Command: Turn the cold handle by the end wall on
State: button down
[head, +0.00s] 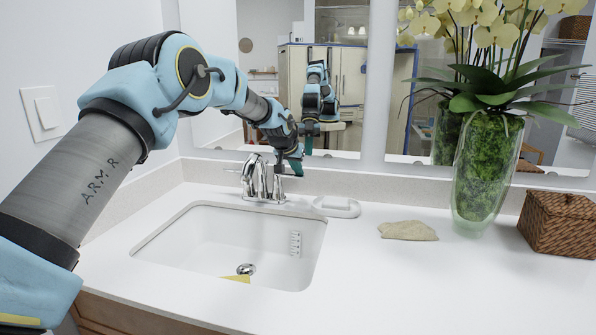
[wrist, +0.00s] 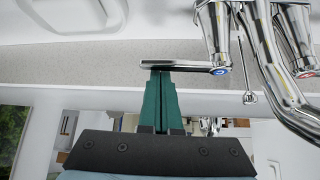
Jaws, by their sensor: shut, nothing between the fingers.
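The chrome faucet (head: 262,181) stands behind the white sink basin (head: 175,240) near the left wall. In the wrist view, the cold handle (wrist: 222,40) has a blue mark, and its lever (wrist: 185,65) points left along the backsplash. The hot handle (wrist: 297,40), with a red mark, is on the far side of the curved spout (wrist: 268,60). My gripper (wrist: 159,76) has its green fingers together and empty, with the tips at the lever's outer end. I cannot tell whether they touch it. In the head view, my gripper (head: 297,172) is right of the spout.
A mirror (head: 350,110) rises close behind the faucet. A clear tray (head: 337,206), a beige cloth-like item (head: 408,230), a glass vase (head: 484,180) with orchids and a wicker box (head: 560,223) stand to the right. A yellow item (head: 237,279) lies in the basin. The front right counter is clear.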

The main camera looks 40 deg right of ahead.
jog(key=shift+a, duration=0.1)
jog(key=shift+s+a+f+m+g+b, duration=0.1)
jog(key=shift+s+a+m+g+b, duration=0.2)
jog(key=shift+a+m, duration=0.2)
jog(key=shift+s+a+m+g+b, duration=0.2)
jog(key=shift+a+m+g, duration=0.2)
jog(key=shift+m, duration=0.2)
jog(key=shift+a+b, duration=0.35)
jog(key=shift+a, duration=0.15)
